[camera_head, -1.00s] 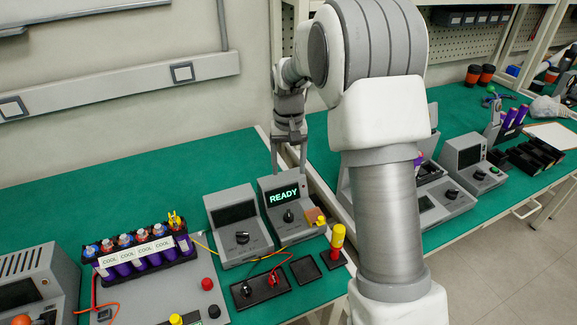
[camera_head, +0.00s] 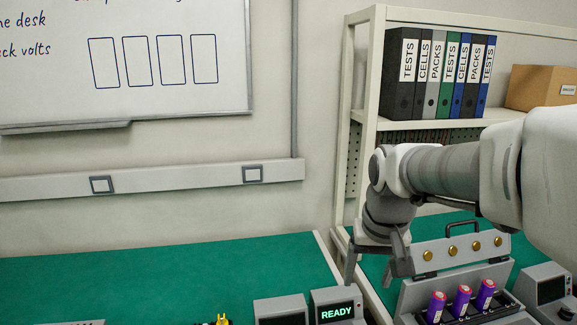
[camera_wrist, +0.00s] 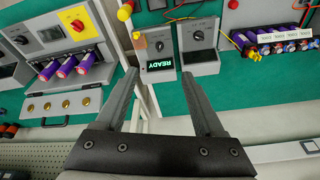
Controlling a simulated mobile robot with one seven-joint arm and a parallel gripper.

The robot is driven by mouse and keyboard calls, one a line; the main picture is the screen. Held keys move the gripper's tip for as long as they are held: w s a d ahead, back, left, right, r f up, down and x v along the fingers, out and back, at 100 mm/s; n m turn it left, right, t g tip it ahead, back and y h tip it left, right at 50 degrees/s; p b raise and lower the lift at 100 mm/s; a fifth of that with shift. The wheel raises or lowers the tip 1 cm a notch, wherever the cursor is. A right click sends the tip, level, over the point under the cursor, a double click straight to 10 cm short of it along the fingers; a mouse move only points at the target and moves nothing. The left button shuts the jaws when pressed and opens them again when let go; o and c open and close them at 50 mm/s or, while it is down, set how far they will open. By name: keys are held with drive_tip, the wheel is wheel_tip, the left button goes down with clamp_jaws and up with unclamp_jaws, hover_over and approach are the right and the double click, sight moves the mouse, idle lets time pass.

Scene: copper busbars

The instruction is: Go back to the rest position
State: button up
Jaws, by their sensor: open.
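My gripper (camera_head: 374,266) hangs at the end of my folded arm, over the gap between the two green benches in the head view. In the wrist view my gripper (camera_wrist: 165,85) has its two fingers spread apart, with nothing between them. Beyond the fingertips is a grey instrument whose display reads READY (camera_wrist: 160,64). The same READY instrument (camera_head: 337,310) shows at the bottom edge of the head view, left of and below the gripper. No copper busbar can be made out in either view now.
An open grey case (camera_head: 420,266) with several purple cells stands right of the gripper. A shelf (camera_head: 430,123) with binders and a cardboard box (camera_head: 541,88) is behind my arm. The left bench (camera_head: 170,279) is mostly clear. A cell rack (camera_wrist: 277,45) shows at the wrist view's right.

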drive_tip(key=s+r+t+p, duration=0.1)
drive_tip(key=s+r+t, duration=0.1)
drive_tip(key=s, duration=1.3)
drive_tip(key=shift+s+n+t, duration=0.15)
drive_tip(key=shift+n+t, duration=0.25)
drive_tip(key=shift+d, duration=0.1)
